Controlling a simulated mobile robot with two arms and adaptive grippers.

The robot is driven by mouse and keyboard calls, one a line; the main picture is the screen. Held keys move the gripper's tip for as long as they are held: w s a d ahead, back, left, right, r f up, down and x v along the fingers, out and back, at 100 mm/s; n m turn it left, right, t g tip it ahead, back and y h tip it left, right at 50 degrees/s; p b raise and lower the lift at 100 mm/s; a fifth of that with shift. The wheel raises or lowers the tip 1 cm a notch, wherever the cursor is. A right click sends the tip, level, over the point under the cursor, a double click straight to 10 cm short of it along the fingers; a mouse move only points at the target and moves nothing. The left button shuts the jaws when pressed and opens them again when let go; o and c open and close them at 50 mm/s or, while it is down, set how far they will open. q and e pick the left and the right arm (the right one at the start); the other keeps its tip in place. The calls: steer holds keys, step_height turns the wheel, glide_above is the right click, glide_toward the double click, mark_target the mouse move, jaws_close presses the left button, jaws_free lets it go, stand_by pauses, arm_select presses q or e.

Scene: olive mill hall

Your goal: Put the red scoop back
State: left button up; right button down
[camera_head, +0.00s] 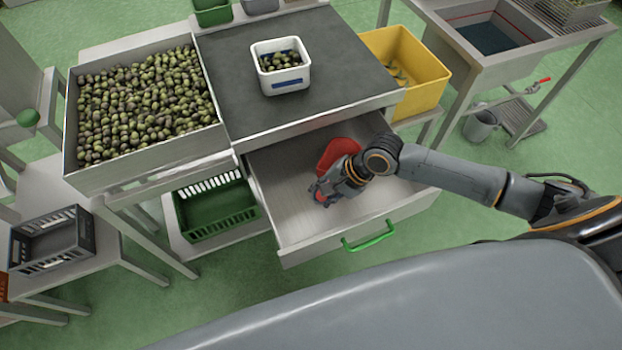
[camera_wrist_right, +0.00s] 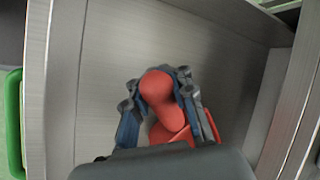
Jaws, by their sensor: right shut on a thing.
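The red scoop (camera_head: 338,152) is in the open drawer (camera_head: 285,213) under the dark-topped bench, partly hidden by my right gripper in the head view. My right gripper (camera_head: 322,192) reaches into the drawer from the right. In the right wrist view the gripper (camera_wrist_right: 166,108) is shut on the red scoop (camera_wrist_right: 163,95), its fingers on either side of the rounded red part. Another part of the scoop shows lower down between the fingers. I cannot tell whether the scoop touches the drawer floor. My left gripper is not in view.
The drawer has a green handle (camera_head: 368,236) at its front. A white tub of olives (camera_head: 281,82) stands on the bench top (camera_head: 225,60). A tray of olives (camera_head: 70,135) is at the left, a green crate (camera_head: 233,222) below, a yellow bin (camera_head: 432,85) at the right.

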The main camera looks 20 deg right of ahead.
steer(key=w, duration=0.2)
steer(key=shift+w+a, duration=0.1)
steer(key=shift+w, duration=0.3)
steer(key=w, duration=0.2)
steer(key=shift+w+f, duration=0.35)
steer(key=shift+w, duration=0.05)
steer(key=shift+f, duration=0.35)
steer(key=c, duration=1.1)
jaws_free()
steer(key=shift+c, duration=0.2)
steer(key=v, duration=1.2)
steer(key=shift+p, duration=0.3)
